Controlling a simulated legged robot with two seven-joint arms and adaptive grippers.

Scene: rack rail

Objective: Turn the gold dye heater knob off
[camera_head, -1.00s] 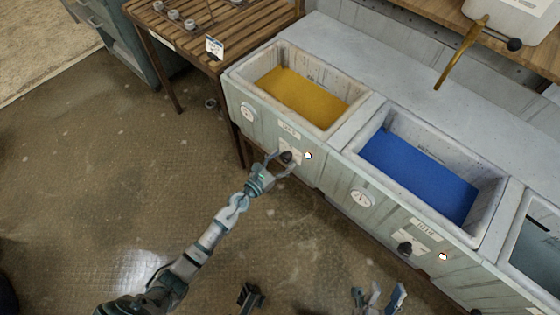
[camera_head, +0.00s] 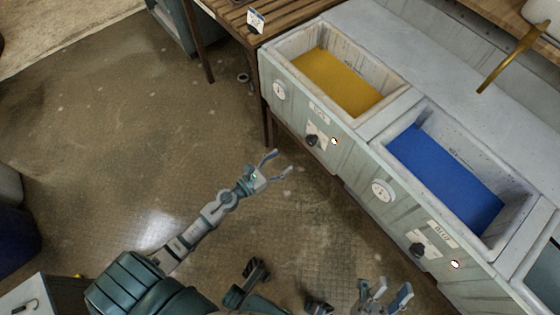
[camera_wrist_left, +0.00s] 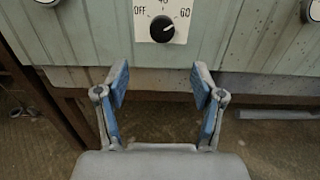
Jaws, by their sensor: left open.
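The gold dye vat (camera_head: 387,111) holds yellow-gold liquid. Its black heater knob (camera_head: 312,140) is on the front panel. In the left wrist view the knob (camera_wrist_left: 162,28) sits on a white dial plate marked OFF at left and 60 at right. Its light mark seems to point up and right, away from OFF. My left gripper (camera_head: 281,163) is open and empty, apart from the knob and in front of the panel. In the left wrist view its fingers (camera_wrist_left: 161,85) are spread below the dial. My right gripper (camera_head: 385,292) looks open and empty at the bottom edge.
A small lamp (camera_head: 334,141) sits right of the gold knob. The blue vat (camera_head: 519,214) with its own knob (camera_head: 417,250) is to the right. A slatted wooden table (camera_head: 290,22) stands beyond the gold vat. The floor (camera_head: 130,150) at left is clear.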

